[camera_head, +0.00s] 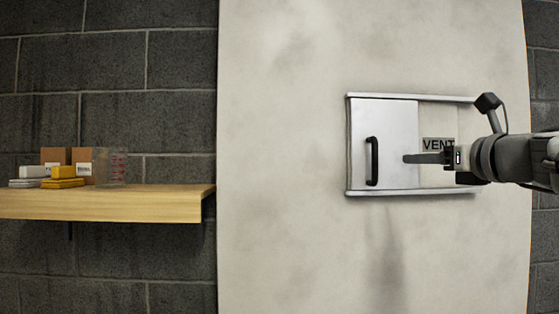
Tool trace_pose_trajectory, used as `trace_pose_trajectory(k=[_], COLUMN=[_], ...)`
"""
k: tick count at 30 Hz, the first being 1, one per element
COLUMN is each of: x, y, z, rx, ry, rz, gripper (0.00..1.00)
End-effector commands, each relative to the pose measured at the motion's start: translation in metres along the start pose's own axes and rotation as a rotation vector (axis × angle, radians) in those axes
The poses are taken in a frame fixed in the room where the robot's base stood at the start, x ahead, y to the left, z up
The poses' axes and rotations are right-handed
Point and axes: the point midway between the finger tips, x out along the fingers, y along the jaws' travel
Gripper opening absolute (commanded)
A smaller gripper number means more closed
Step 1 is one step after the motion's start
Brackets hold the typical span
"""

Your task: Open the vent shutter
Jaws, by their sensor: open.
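The vent shutter (398,134) is a light grey sliding panel between a top rail and a bottom rail on the pale wall panel. It covers the left part of the railed frame. A black upright handle (372,161) is near its left edge. A gap shows between the fingertips and the handle. The gripper is open and nothing shows in it.
A wooden shelf (110,207) on the left holds brown boxes (56,156), yellow blocks (64,177), white blocks (30,177) and a clear container (117,167). The pale wall panel (285,150) between shelf and vent is bare. Dark block wall lies on both sides.

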Motion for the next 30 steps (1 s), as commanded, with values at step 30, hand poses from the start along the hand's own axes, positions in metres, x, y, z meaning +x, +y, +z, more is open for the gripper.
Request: trace_pose_trajectory(k=[30], x=[0.165], y=[0.002], z=[-0.001], rx=[-0.004], ry=[0.002], rz=[0.003], gripper=[0.5])
